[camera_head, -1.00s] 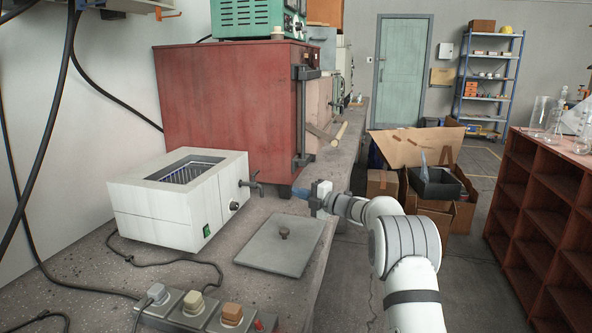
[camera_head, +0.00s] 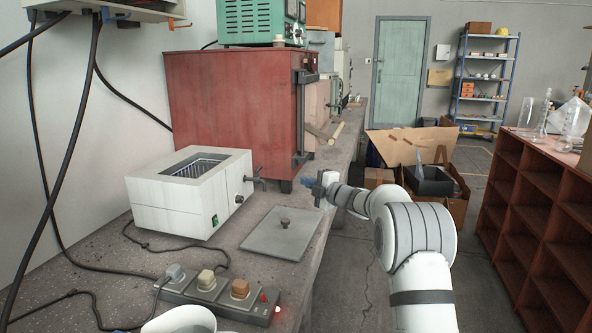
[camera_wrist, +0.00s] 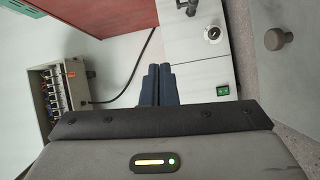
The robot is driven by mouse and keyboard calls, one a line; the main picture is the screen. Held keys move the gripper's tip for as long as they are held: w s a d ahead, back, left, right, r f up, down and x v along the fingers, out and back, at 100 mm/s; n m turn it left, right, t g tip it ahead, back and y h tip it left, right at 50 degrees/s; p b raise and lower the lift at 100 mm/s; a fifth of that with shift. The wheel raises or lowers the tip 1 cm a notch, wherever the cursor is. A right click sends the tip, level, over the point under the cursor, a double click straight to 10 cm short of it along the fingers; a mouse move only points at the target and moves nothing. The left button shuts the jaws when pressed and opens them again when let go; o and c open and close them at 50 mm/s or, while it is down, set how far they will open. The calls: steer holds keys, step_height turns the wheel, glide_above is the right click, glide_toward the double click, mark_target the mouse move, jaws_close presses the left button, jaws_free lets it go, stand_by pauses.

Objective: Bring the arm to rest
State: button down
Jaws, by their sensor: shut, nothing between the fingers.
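My gripper (camera_head: 314,187) is at the end of my white arm, over the right edge of the bench in the head view. In the wrist view its two dark fingers (camera_wrist: 158,72) are together, with nothing between them. The white water bath (camera_head: 180,206) with an open top and a side tap stands on the bench, left of my gripper. Its white front with a green switch also shows in the wrist view (camera_wrist: 200,85). A flat grey lid (camera_head: 283,240) with a knob lies on the bench in front of the bath, apart from my gripper.
A red oven-like cabinet (camera_head: 235,110) stands behind the bath. A power strip (camera_head: 215,295) with plugs and cables lies at the bench front. Cardboard boxes (camera_head: 440,195) stand on the floor beyond my arm; a reddish-brown shelf unit (camera_head: 535,200) stands at the right.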

steer(key=s+d+r+m+t+h+p, duration=0.1)
steer(key=s+d+r+m+h+p, duration=0.25)
steer(key=r+m, duration=0.2)
steer(key=s+d+r+m+t+h+p, duration=0.1)
steer(key=s+d+r+m+h+p, duration=0.1)
steer(key=d+r+m+h+p, duration=0.3)
steer(key=s+d+r+m+g+h+p, duration=0.1)
steer(key=s+d+r+m+h, duration=0.15)
steer(key=s, duration=0.35)
steer(key=s+d+r+m+g+h+p, duration=0.1)
steer(key=s+d+r+m+p, duration=0.15)
steer(key=s, duration=0.45)
steer(key=s+f+m+g+p, duration=0.1)
steer(key=s+m+g+p, duration=0.1)
steer(key=s, duration=1)
steer(key=s+a+f+m+g+p, duration=0.1)
steer(key=s+f+m+g+p, duration=0.1)
steer(key=s, duration=1)
steer(key=s+a+f+m+g+p, duration=0.1)
steer(key=s+m+g+p, duration=0.3)
steer(key=s, duration=0.8)
steer(key=f+m+g, duration=0.1)
steer(key=g, duration=0.1)
steer(key=shift+s+m+g, duration=0.3)
steer(key=shift+s+m, duration=0.05)
